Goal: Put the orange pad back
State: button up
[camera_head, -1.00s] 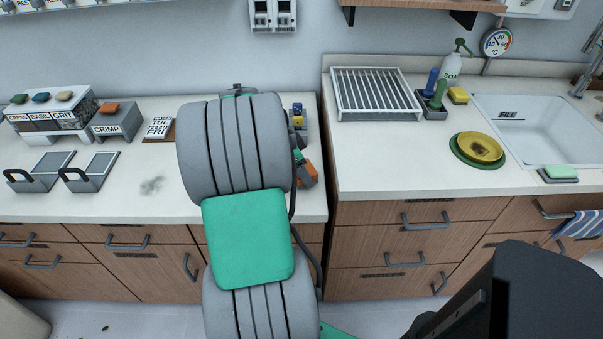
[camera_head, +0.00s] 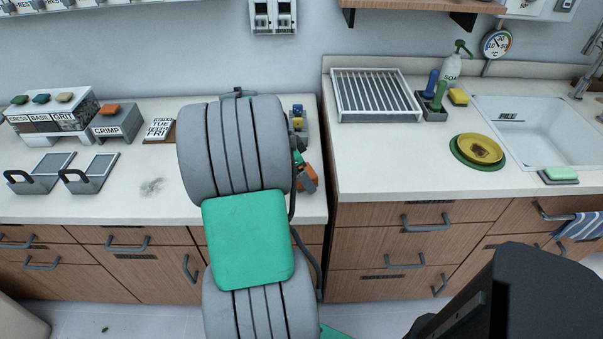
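An orange pad (camera_head: 109,109) lies on top of the grey block marked CRIMP (camera_head: 117,125), on the left counter. A second orange piece (camera_head: 308,180) shows just right of my arm, over the counter's right part. Most of it is hidden by the arm, and I cannot tell whether it is a pad or part of my gripper. My large grey and green arm fills the middle of the view and hides my gripper's fingers. Whether they hold anything cannot be seen.
A labelled block (camera_head: 55,110) with several coloured pads stands at far left. Two handled grey plates (camera_head: 40,173) lie before it. A small holder with blue and yellow pieces (camera_head: 298,118) is right of my arm. A rack (camera_head: 375,95), dishes (camera_head: 479,150) and sink (camera_head: 540,130) occupy the right counter.

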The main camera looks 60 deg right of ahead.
jog(key=p+v, duration=0.1)
jog(key=v, duration=1)
jog(key=shift+r, duration=0.3)
jog(key=shift+w+a, duration=0.1)
jog(key=shift+w, duration=0.05)
